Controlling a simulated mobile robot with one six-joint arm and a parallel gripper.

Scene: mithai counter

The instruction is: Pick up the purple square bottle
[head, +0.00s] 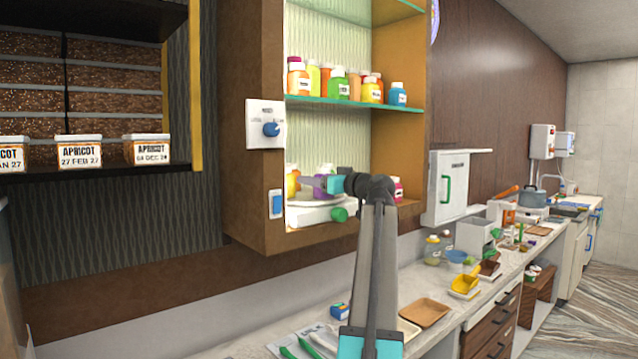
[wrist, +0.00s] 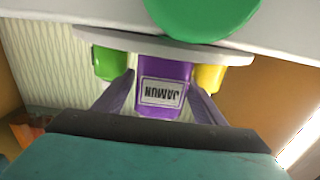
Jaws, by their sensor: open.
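The purple square bottle (wrist: 165,88) is in the middle of the wrist view, which shows it upside down with a white label reading JAMUN. It appears to stand on the pale pan (wrist: 150,44) of a white scale. My gripper (wrist: 163,80) is open, with one finger on each side of the bottle; I cannot tell whether either touches it. In the head view my gripper (head: 322,182) reaches into the lower shelf bay, and the purple bottle (head: 320,188) is partly hidden by it.
A green bottle (wrist: 108,64) and a yellow bottle (wrist: 209,77) show close beside the purple one. The scale (head: 310,214) has a green knob (wrist: 203,12). The cabinet's wooden side (head: 398,110) and upper glass shelf (head: 350,103) border the bay. Bottles stand on that shelf.

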